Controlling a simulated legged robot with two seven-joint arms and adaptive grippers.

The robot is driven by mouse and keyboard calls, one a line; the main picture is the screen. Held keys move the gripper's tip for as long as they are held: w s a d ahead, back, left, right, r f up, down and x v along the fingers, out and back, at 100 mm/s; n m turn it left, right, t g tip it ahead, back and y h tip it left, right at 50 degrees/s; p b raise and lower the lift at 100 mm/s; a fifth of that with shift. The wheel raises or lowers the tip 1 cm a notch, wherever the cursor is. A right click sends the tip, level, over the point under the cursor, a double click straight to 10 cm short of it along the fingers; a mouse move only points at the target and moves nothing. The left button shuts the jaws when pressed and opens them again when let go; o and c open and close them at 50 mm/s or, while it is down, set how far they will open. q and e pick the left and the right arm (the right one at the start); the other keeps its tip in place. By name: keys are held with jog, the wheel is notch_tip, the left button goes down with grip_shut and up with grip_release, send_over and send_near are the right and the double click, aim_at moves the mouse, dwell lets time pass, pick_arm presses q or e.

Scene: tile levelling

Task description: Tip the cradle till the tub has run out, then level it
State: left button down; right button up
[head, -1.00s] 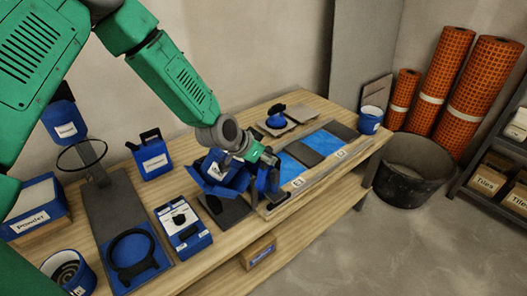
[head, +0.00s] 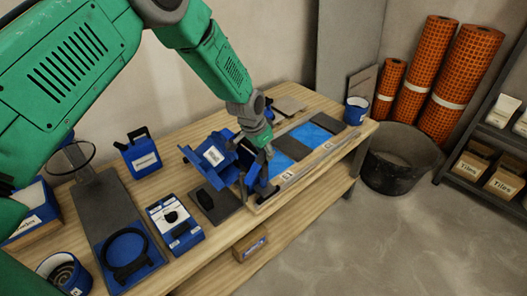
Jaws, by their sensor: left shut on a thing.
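The blue cradle (head: 193,158) stands near the middle of the bench, tilted above a dark grey base plate (head: 222,210). The tub (head: 213,156), blue with a white label, sits in it and leans over with it. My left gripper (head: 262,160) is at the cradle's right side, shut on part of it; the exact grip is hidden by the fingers. Beside it lies a tray (head: 283,180) with blue and grey bands. I cannot see the tub's inside or any stream from it. My right gripper is not in view.
A blue jug (head: 141,157), a blue and white device (head: 176,224) and a ring on a blue pad (head: 124,252) stand to the left. A blue pot (head: 356,110) is at the far right end. A black bucket (head: 400,160) stands on the floor.

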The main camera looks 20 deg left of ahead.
pick_arm(q)
jog(key=shift+w+d+f, duration=0.1)
jog(key=shift+w, duration=0.3)
dwell(0.3)
jog(key=c, duration=1.4)
grip_release()
jog(key=shift+f+g, duration=0.15)
jog(key=shift+g, duration=0.15)
jog(key=shift+s+r, duration=0.1)
jog(key=shift+r, duration=0.4)
jog(key=v, duration=1.1)
jog(key=shift+f, duration=0.1)
